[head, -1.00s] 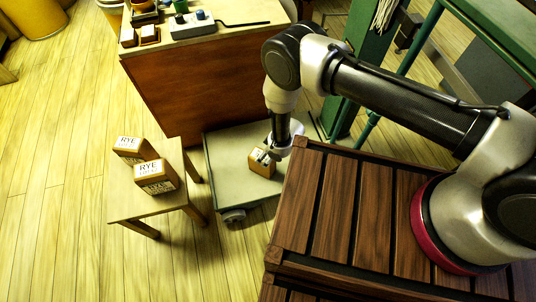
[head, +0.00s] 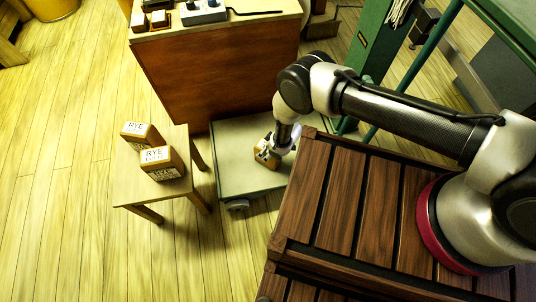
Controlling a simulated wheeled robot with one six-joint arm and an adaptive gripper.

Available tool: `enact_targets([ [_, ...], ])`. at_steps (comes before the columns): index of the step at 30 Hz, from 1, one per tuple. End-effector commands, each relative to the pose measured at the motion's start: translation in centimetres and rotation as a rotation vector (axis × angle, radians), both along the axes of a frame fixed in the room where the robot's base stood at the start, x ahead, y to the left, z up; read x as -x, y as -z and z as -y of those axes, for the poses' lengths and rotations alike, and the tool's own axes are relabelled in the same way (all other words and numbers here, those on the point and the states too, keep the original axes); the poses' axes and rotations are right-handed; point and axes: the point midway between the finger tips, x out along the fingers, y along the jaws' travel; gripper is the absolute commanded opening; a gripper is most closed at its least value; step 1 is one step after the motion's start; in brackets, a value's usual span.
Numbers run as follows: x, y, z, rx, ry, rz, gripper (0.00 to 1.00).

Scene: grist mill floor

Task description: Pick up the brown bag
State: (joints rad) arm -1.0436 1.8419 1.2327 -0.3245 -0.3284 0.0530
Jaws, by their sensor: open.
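A small brown bag (head: 261,158) with a pale label is on the low grey-green cart (head: 243,174), near its right side. My gripper (head: 268,153) is open and right at the bag, its fingers covering part of it. I cannot tell whether the fingers touch it. Two more brown bags stand upright on a small wooden stool to the left, a rear one (head: 137,133) and a front one (head: 161,162); their labels read RYE.
The wooden stool (head: 138,189) stands left of the cart. A brown cabinet (head: 218,75) with boxes and a grey device (head: 203,13) on top rises behind. A green frame (head: 372,47) stands at the upper right. The plank floor at left is clear.

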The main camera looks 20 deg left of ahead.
Motion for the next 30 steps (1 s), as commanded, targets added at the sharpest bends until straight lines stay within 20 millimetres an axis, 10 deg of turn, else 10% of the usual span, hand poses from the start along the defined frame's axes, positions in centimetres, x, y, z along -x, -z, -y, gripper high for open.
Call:
enact_targets([
  [20,0.01,0.49,0.03,0.000,0.000,0.000,0.88],
  [30,0.01,0.49,0.03,0.000,0.000,0.000,0.27],
])
